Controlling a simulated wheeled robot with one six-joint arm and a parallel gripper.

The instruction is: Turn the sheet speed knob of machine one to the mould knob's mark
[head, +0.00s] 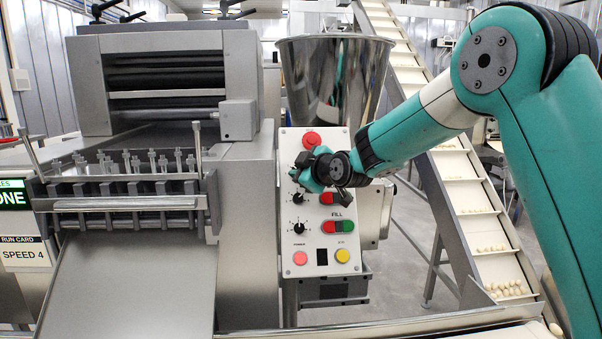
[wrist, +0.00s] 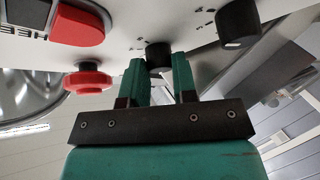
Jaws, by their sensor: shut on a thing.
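The control panel (head: 322,255) of the machine stands in the middle of the head view. My gripper (head: 298,172) is at its upper left and hides the top knob there. In the wrist view my gripper (wrist: 160,80) has its two green fingers on either side of a black knob (wrist: 158,55), shut on it. Part of a label reading "HEE" shows upside down beside a red switch in that view. The held knob's pointer and dial marks are hidden or too small to read. Another black knob (wrist: 238,22) with a pale mark sits beside it; in the head view two lower knobs show, one being the middle knob (head: 298,198).
A red mushroom button (wrist: 88,78) stands out close to my fingers; it also shows at the panel's top (head: 311,140). A red and green switch (head: 338,226) sits lower right. A steel hopper (head: 335,80) stands behind.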

